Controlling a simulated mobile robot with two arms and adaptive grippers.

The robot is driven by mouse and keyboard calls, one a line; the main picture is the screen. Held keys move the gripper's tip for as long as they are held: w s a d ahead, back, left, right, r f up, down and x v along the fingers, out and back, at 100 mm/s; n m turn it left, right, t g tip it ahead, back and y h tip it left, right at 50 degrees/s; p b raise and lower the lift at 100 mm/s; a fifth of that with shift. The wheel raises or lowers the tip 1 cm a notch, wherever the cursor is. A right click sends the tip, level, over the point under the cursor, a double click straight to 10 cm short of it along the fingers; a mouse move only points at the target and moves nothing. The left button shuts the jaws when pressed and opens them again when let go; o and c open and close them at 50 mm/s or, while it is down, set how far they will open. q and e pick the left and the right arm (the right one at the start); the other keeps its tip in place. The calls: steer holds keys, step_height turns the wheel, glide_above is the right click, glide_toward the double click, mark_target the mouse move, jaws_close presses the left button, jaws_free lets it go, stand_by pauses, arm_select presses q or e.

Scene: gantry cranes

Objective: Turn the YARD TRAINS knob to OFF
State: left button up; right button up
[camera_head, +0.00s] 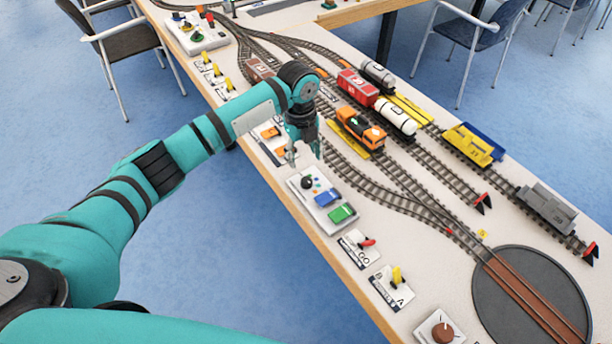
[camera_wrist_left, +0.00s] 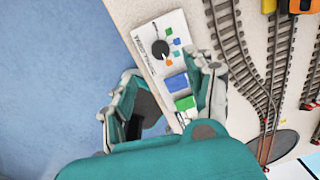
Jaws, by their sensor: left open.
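The YARD TRAINS panel (camera_head: 325,214) is a white box at the table's near edge. It has a round black knob (camera_head: 307,182) at its far end, small coloured squares beside the knob, then a blue and a green block. In the left wrist view the black knob (camera_wrist_left: 160,49) is fully visible, with coloured marks to its right. I cannot read its setting. My left gripper (camera_head: 305,155) is open and empty, above the table just beyond the knob in the head picture and apart from it. Its fingers also show in the left wrist view (camera_wrist_left: 165,82). My right gripper is out of view.
An orange locomotive (camera_head: 361,129) stands on track to the right of the panel. A red lever (camera_head: 367,242), a yellow lever (camera_head: 397,275) and a brown knob (camera_head: 442,332) line the near edge. A dark turntable (camera_head: 490,300) lies at lower right. Blue floor is left.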

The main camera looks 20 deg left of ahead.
mark_target(306, 180)
arm_select(q)
steer(key=f, duration=1)
steer(key=shift+w+d+f, duration=0.1)
steer(key=shift+w+d, duration=0.1)
steer(key=shift+p, duration=0.3)
jaws_close()
